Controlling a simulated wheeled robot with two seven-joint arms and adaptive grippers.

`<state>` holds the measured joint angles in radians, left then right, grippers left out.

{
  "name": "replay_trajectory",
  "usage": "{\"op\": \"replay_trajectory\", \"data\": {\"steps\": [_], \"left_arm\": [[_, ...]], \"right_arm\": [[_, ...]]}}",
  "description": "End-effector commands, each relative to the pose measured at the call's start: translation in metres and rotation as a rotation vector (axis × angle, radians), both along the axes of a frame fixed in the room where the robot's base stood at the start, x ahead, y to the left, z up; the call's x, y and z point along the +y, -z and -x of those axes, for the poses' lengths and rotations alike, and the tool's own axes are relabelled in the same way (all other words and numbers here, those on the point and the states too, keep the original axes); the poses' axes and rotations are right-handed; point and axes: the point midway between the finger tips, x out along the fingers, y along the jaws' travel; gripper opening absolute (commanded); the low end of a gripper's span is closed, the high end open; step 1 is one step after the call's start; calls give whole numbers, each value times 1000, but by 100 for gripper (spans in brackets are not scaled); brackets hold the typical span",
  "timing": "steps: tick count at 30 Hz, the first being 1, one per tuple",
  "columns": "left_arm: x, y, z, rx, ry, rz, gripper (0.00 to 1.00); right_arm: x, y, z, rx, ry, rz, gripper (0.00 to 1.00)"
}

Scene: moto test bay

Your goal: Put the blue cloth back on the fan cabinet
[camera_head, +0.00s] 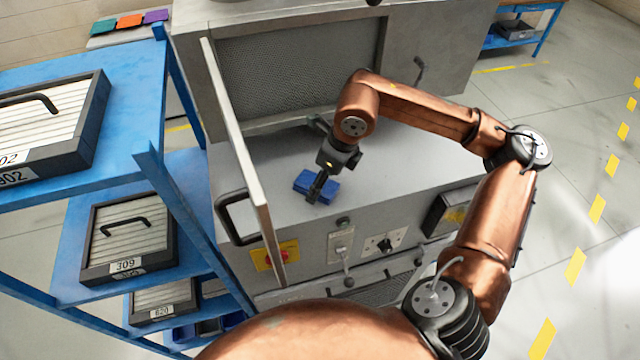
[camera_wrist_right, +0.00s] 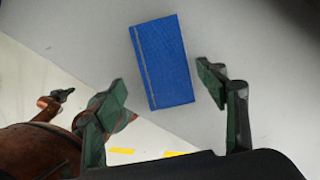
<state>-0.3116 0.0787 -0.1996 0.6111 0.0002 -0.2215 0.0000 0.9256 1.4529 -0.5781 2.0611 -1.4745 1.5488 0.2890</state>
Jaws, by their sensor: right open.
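The blue cloth (camera_head: 331,189) lies folded flat on the grey top of the fan cabinet (camera_head: 400,165). In the right wrist view the blue cloth (camera_wrist_right: 163,60) is a neat rectangle with a pale stripe along one long side. My right gripper (camera_head: 316,192) hangs over the cloth and hides part of it. In the right wrist view my right gripper (camera_wrist_right: 165,88) is open, with its fingers apart near the cloth's lower end and nothing between them. Whether the fingertips touch the cabinet top is unclear.
An open door panel (camera_head: 238,145) with a dark handle stands upright left of the cloth. A blue shelf rack (camera_head: 165,190) with numbered trays is further left. A mesh-faced housing (camera_head: 300,72) rises behind. The cabinet front has switches and a red-yellow button (camera_head: 275,256). The cabinet top right of the cloth is clear.

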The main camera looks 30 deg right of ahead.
Motion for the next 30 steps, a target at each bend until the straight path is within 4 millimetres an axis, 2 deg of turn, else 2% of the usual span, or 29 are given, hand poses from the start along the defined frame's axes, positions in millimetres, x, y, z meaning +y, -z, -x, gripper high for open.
{"op": "replay_trajectory", "data": {"steps": [3,7,11,15,22,30], "left_arm": [[-1,8,-17,-21,5,1,0],[-2,14,-30,-38,7,2,0],[-2,19,-32,-40,8,2,0],[-1,22,-25,-32,7,1,0],[0,25,-9,-12,2,0,0],[0,24,-13,-16,4,0,0]], "right_arm": [[-3,-19,4,-6,1,0,66],[-7,-46,10,-6,0,0,66],[-10,-72,16,-5,0,0,66],[-13,-92,21,-5,0,0,66],[-15,-104,25,-1,-1,0,66],[-15,-104,25,0,-1,0,66]]}}
